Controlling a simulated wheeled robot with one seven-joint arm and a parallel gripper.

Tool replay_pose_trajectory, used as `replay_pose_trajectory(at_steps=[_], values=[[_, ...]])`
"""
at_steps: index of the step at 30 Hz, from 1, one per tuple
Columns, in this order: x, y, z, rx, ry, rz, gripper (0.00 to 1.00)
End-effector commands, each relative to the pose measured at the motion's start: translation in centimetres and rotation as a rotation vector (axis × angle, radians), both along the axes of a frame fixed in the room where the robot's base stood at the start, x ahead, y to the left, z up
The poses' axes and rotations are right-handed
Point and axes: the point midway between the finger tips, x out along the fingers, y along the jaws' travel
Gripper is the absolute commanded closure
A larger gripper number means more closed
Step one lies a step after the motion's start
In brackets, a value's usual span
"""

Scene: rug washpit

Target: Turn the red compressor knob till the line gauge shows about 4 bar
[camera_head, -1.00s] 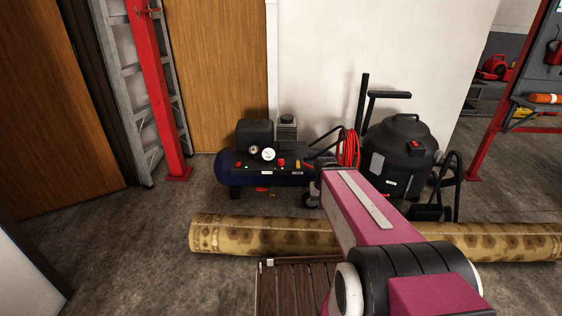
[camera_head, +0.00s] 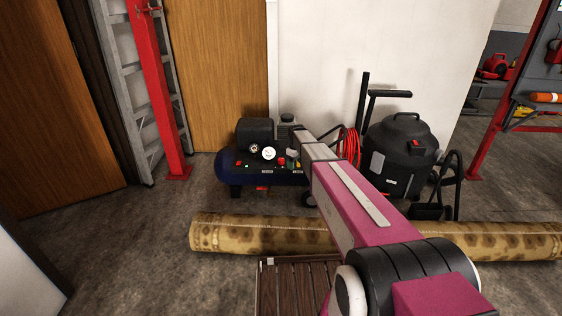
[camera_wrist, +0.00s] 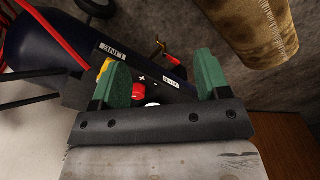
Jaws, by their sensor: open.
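The dark blue compressor (camera_head: 235,177) stands on the floor before the wall. Its red knob (camera_head: 280,162) sits on the front panel, beside a white-faced gauge (camera_head: 269,153). A smaller gauge (camera_head: 254,149) is to its left. The needles are too small to read. In the wrist view my gripper (camera_wrist: 163,76) is open, with green fingers. The red knob (camera_wrist: 138,92) shows between them, closer to the left finger and partly hidden by it and the gripper body. A "+" mark shows by the knob. I cannot tell whether a finger touches it.
A yellow part (camera_wrist: 104,66) lies close by the left finger. A rolled patterned rug (camera_head: 260,235) lies across the floor before the compressor. A black vacuum (camera_head: 400,150) and a coiled red hose (camera_head: 349,146) are at right. A red post (camera_head: 155,90) and ladder stand at left.

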Motion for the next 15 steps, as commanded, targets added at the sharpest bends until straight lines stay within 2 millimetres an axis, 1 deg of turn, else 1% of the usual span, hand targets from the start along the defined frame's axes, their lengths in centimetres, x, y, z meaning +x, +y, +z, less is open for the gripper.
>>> replay_pose_trajectory(at_steps=[1,2,3,6,9,10,12,15], values=[[4.9,1.1,-0.6,0.000,0.000,0.065,0.31],[6.7,1.6,-0.8,0.000,0.000,0.107,0.31],[9.0,2.3,-0.9,0.000,0.000,0.160,0.31],[13.9,4.1,-1.0,-0.001,0.000,0.282,0.31],[17.3,5.3,-1.1,-0.001,0.001,0.372,0.31],[18.1,5.6,-1.1,0.000,0.002,0.393,0.31],[19.2,6.1,-1.0,-0.001,0.003,0.429,0.31],[19.9,6.4,-1.1,0.000,0.003,0.455,0.31]])
